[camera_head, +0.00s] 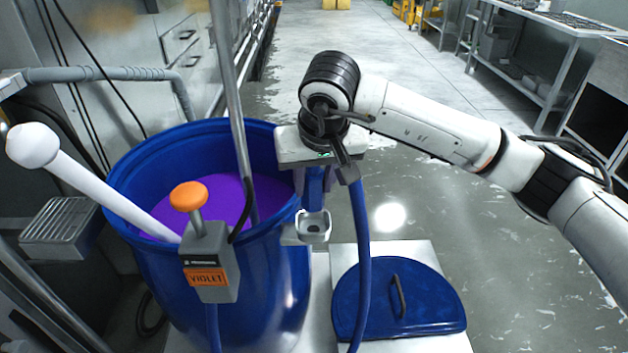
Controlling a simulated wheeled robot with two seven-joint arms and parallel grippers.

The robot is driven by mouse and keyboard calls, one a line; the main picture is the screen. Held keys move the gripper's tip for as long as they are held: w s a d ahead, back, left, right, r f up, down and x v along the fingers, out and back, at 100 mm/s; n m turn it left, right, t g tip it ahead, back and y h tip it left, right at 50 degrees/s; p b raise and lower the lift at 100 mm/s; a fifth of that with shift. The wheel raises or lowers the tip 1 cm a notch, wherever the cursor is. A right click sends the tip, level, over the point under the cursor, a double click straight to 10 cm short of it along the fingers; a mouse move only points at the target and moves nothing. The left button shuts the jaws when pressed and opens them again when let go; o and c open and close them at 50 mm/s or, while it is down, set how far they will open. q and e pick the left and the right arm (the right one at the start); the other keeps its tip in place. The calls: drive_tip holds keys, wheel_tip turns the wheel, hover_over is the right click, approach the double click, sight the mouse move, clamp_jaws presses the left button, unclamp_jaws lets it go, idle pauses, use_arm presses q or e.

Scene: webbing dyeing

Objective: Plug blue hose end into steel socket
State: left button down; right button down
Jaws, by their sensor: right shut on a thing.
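The blue hose (362,255) hangs down from beside my right gripper (315,190), past the barrel's right side. My right gripper points down and is shut on the blue hose end, whose tip is largely hidden by the gripper. The steel socket (313,228) is a small pale cup with a dark hole, mounted at the barrel's right rim. The gripper is just above the socket in the picture; a small gap or contact cannot be told. My left gripper is not in view.
A blue barrel (160,270) holds violet liquid, with a white rod (95,185) and a metal pipe (232,110) in it. A grey box with an orange knob (188,197) hangs on its front rim. A blue lid (425,305) lies at right. Open floor lies beyond.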

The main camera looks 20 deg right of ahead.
sight(314, 207)
drive_tip(key=shift+f+b, duration=0.8)
drive_tip(key=shift+f, duration=0.7)
wheel_tip(314, 207, down, 2)
drive_tip(key=shift+f+b, duration=0.2)
drive_tip(key=shift+b, duration=0.85)
drive_tip(key=shift+f+b, duration=0.3)
drive_tip(key=shift+f, duration=0.05)
drive_tip(key=c, duration=1.2)
unclamp_jaws()
